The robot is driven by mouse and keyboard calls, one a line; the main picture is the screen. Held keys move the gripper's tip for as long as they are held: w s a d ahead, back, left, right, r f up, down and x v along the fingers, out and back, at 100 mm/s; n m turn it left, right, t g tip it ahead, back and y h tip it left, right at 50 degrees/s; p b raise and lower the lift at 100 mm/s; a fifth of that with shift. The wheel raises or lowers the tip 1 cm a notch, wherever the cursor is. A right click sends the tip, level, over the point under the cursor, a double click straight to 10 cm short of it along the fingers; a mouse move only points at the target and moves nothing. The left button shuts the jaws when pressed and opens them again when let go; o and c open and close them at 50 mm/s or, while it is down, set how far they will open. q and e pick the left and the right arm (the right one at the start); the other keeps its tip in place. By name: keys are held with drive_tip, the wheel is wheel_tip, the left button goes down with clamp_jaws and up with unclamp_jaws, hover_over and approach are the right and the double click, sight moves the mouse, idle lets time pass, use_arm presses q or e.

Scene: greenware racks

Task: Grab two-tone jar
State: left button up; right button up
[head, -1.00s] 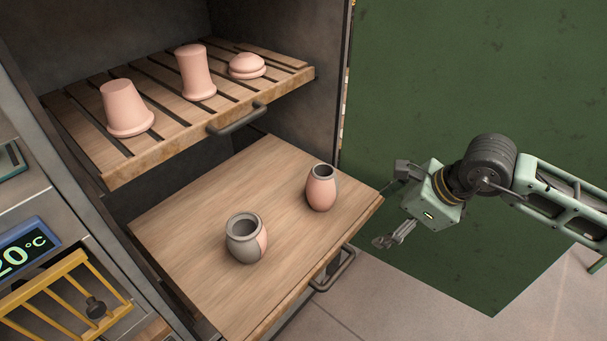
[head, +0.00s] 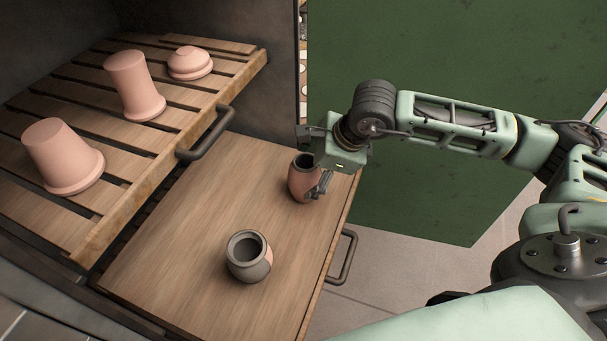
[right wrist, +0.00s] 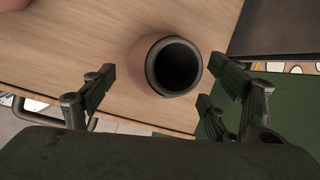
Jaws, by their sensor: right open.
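Two small jars stand upright on the lower wooden board. The nearer jar (head: 249,257) is grey with a pink patch on its right side. The farther jar (head: 301,181) is pink with a dark grey rim; it also shows in the right wrist view (right wrist: 141,68). My right gripper (head: 320,184) is open at the farther jar, partly covering its right side in the head view. In the right wrist view its fingers lie on both sides of that jar's picture, with gaps. Contact is not visible. My left gripper is out of view.
A slatted shelf (head: 190,108) above and to the left holds several pink clay pieces, with a handle (head: 206,134) at its front. The lower board (head: 190,240) has a handle (head: 343,257) at its right edge. A green panel (head: 430,70) stands behind my right arm.

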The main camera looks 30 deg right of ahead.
drive_tip(key=shift+w+a+f+p, duration=0.3)
drive_tip(key=shift+a+f+p, duration=0.05)
drive_tip(key=shift+f+p, duration=0.15)
drive_tip(key=shift+w+a+f+p, duration=0.3)
drive_tip(key=shift+a+f+p, duration=0.05)
drive_tip(key=shift+f, duration=0.1)
drive_tip(key=shift+x, duration=1.15)
drive_tip(key=shift+d, duration=0.15)
drive_tip(key=c, duration=0.9)
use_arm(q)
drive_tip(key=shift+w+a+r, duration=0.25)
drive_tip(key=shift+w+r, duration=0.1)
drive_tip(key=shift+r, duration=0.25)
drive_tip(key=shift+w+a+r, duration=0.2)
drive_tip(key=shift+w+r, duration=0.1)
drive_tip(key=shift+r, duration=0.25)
use_arm(e)
drive_tip(key=c, duration=0.6)
drive_tip(key=shift+o, duration=0.2)
